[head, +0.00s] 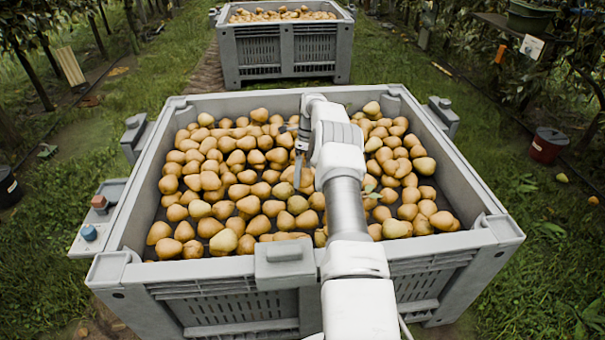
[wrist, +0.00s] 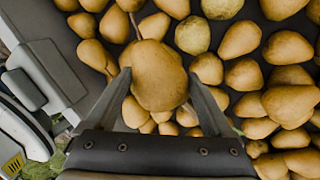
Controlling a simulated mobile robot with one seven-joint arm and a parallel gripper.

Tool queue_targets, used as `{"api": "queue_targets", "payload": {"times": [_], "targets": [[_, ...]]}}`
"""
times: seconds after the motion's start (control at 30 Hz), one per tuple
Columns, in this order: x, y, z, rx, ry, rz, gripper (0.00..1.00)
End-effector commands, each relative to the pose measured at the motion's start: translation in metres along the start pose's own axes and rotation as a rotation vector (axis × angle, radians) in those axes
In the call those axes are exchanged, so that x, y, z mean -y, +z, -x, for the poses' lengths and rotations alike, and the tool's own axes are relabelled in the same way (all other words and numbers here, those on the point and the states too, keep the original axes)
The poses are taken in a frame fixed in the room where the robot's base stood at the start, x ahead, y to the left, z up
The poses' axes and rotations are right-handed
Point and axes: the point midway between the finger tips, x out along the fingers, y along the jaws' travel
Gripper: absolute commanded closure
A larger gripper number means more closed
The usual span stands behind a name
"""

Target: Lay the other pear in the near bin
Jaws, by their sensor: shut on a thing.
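The near bin (head: 130,262) is a large grey slatted crate filled with yellow-brown pears. My gripper (wrist: 159,75) has its two dark fingers on either side of a plump golden-brown pear (wrist: 158,82) with a thin stem, and is shut on it. In the head view my gripper (head: 298,172) points down over the middle of the near bin; I cannot pick out the held pear there. In the wrist view, other pears (wrist: 190,35) lie around and beneath the held one, on a dark bin floor. I cannot tell whether the held pear touches them.
A second grey bin (head: 285,52) with pears stands behind on the grass. Grey blocks sit on the near bin's rim, one at the front (head: 285,262). A side shelf (head: 90,232) carries a red and a blue knob. A red bucket (head: 547,145) stands at right.

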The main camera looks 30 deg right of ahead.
Motion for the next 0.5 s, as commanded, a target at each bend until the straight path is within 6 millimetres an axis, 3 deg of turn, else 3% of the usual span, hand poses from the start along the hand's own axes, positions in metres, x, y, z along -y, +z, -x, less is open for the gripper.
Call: {"api": "queue_targets", "payload": {"times": [0.5], "targets": [[0.007, 0.001, -0.027, 0.0, 0.0, 0.0, 0.82]]}}
